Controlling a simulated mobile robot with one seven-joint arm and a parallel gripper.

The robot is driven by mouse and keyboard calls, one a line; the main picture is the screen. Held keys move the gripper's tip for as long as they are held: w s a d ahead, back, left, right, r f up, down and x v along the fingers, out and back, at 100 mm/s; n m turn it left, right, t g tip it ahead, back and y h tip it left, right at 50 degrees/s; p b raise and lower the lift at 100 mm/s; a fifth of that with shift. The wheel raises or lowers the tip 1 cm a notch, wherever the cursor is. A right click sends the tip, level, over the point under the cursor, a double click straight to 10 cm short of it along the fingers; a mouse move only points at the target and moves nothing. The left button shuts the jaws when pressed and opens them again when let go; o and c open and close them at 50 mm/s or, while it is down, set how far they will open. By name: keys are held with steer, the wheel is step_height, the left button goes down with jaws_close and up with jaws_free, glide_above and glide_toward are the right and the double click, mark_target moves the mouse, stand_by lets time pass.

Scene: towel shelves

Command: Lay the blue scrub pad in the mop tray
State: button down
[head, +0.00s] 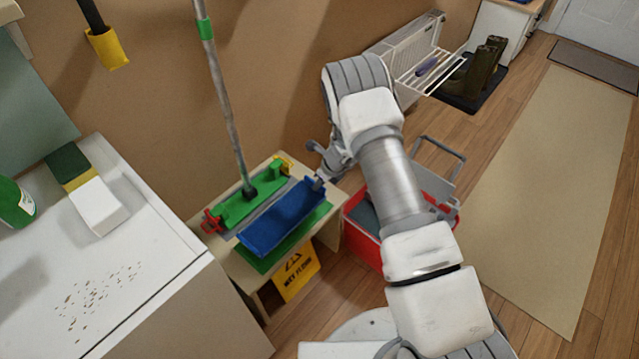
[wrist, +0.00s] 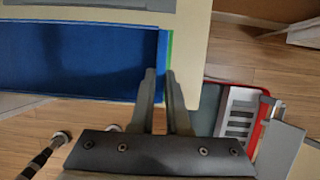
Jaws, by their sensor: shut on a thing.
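A long blue tray-like piece with raised walls (head: 287,217) lies over a green sheet on the low bench; I take it for the mop tray. It also fills the upper left of the wrist view (wrist: 80,65). My gripper (head: 320,183) is at its right end, with the fingers (wrist: 161,78) shut on the end wall. I cannot pick out a separate blue scrub pad for certain. A small blue-violet object (head: 427,66) lies on the white wall rack, too small to identify.
A green mop head (head: 250,207) with an upright pole stands behind the blue piece. A red bucket (head: 361,231) is on the floor right of the bench. A white counter (head: 145,255) at left holds a sponge (head: 68,165) and green bottle (head: 14,203). The beige runner (head: 545,190) is clear.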

steer(key=shift+f, duration=0.1)
steer(key=shift+f+b, duration=1.35)
steer(key=shift+f, duration=0.2)
steer(key=shift+f+b, duration=0.7)
steer(key=shift+f, duration=0.15)
stand_by(0.8)
steer(key=c, duration=0.8)
jaws_free()
steer(key=p+v, duration=0.5)
steer(key=v, duration=1.2)
steer(key=shift+s+d+r, duration=0.15)
steer(key=shift+r, duration=0.05)
